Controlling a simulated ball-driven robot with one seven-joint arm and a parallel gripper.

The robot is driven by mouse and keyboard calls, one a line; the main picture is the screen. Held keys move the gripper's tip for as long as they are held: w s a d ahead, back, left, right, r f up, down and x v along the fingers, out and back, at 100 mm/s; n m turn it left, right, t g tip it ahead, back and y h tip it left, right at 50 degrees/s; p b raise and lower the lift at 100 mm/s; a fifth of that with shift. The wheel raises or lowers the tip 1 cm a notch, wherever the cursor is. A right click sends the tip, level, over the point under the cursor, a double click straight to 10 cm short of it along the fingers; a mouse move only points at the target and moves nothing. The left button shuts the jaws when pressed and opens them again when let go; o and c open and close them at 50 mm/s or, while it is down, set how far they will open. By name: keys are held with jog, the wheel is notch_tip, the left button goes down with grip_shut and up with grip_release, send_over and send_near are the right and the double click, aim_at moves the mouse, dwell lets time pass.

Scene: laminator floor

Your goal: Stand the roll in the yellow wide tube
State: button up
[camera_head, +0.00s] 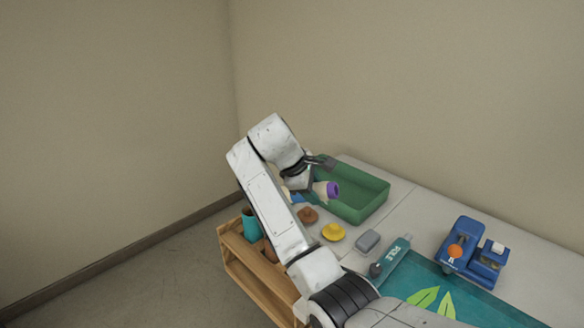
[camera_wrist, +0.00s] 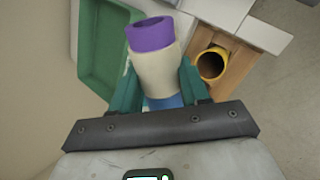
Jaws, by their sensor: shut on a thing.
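The roll (camera_head: 333,189) has a purple end, a cream middle and a blue part. In the wrist view the roll (camera_wrist: 155,68) lies between the teal fingers of my gripper (camera_wrist: 158,84), purple end pointing away from the palm. My gripper (camera_head: 311,178) is shut on it and appears to hold it above the table near the green bin. The yellow wide tube (camera_wrist: 213,49) shows its open, dark mouth in the wooden rack, right of the roll and apart from it. I cannot make it out in the head view, where my arm covers part of the rack.
The wooden rack (camera_head: 237,248) also holds a teal tube (camera_head: 250,222). A green bin (camera_head: 366,204) is behind the roll. A brown cap (camera_head: 308,215), a yellow cap (camera_head: 333,232), a grey block (camera_head: 367,241) and a blue device (camera_head: 472,252) are on the table.

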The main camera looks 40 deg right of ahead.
jog(key=shift+w+r+n+h, duration=0.1)
jog(key=shift+w+n+h, duration=0.15)
jog(key=shift+n, duration=0.35)
jog(key=shift+w+r+n+h, duration=0.15)
jog(key=shift+n+h, duration=0.2)
jog(key=shift+n, duration=0.25)
jog(key=shift+w+d+r+n+h, duration=0.1)
jog(key=shift+r+n+h, duration=0.1)
jog(key=shift+n+h, duration=0.65)
jog(key=n, duration=0.1)
jog(key=n+t+h, duration=0.1)
jog(key=n, duration=0.1)
jog(key=shift+r, duration=0.35)
jog(key=n+t+h, duration=0.1)
jog(key=r+n+t+h, duration=0.1)
jog(key=n, duration=0.1)
jog(key=r+n+t+h, duration=0.1)
jog(key=n, duration=0.1)
jog(key=shift+s+a, duration=0.3)
jog(key=shift+a, duration=0.05)
jog(key=a+r+n+t+h, duration=0.2)
jog(key=a+r+n+t, duration=0.1)
jog(key=n+t, duration=0.2)
notch_tip(320, 180, down, 25)
jog(key=b, duration=1.8)
jog(key=shift+a+f+t, duration=0.15)
jog(key=shift+a+t, duration=0.05)
jog(key=shift+t, duration=0.1)
